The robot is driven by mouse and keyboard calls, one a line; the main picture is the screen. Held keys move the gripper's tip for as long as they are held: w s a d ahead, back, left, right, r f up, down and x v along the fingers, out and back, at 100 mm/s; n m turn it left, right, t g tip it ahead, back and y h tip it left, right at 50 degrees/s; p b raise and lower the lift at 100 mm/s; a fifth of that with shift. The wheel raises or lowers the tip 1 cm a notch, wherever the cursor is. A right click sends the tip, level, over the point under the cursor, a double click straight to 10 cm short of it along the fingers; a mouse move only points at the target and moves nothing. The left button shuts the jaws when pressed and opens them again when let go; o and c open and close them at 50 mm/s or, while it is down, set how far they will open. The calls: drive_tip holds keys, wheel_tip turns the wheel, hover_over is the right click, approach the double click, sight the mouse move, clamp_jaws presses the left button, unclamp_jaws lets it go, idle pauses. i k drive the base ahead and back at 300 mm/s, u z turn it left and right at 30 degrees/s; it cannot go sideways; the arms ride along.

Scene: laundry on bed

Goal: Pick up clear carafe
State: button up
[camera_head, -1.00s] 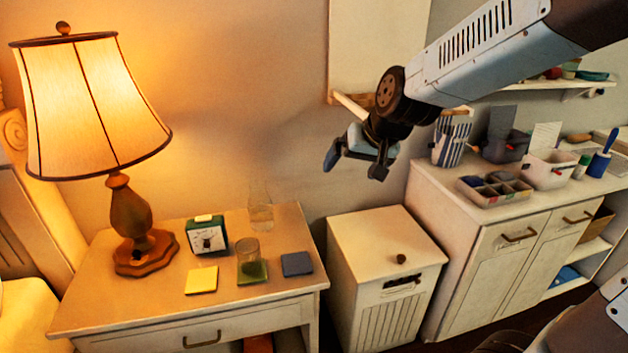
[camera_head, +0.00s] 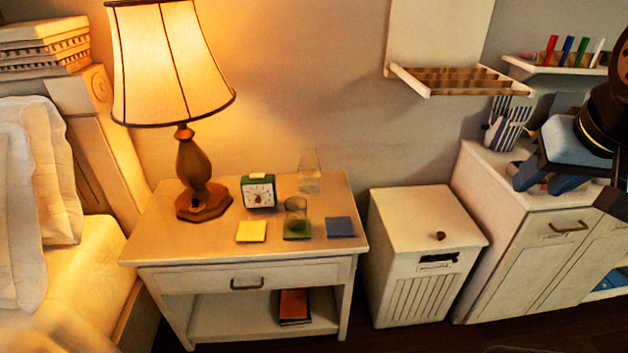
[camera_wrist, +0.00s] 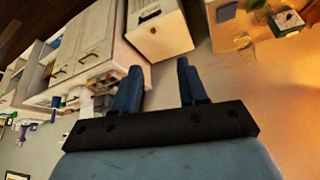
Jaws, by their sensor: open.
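The clear carafe (camera_head: 309,172) stands upright at the back of the nightstand (camera_head: 190,245), right of the clock, in the head view. It is see-through and hard to make out against the wall. In the wrist view a faint clear glass shape (camera_wrist: 243,42) near the right top may be the carafe. My gripper (camera_head: 545,180) is at the right edge of the head view, in front of the white cabinet, far to the right of the carafe. In the wrist view its two blue fingers (camera_wrist: 160,85) are apart with nothing between them.
A glass tumbler (camera_head: 297,219) stands on a green coaster in front of the carafe. A green clock (camera_head: 259,191), a lit lamp (camera_head: 190,170), a yellow coaster (camera_head: 251,231) and a blue coaster (camera_head: 340,227) share the nightstand. A white bin (camera_head: 425,225) stands between nightstand and cabinet (camera_head: 500,240).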

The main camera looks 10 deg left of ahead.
sight(309, 167)
drive_tip(key=z, duration=0.45)
drive_tip(key=k, duration=1.1)
drive_tip(key=z, duration=0.35)
drive_tip(key=i, duration=0.8)
drive_tip(key=u, duration=0.7)
drive_tip(key=i, duration=1.5)
drive_tip(key=u, duration=0.45)
drive_tip(key=k, duration=0.9)
drive_tip(key=u, duration=0.15)
drive_tip(key=i, duration=0.65)
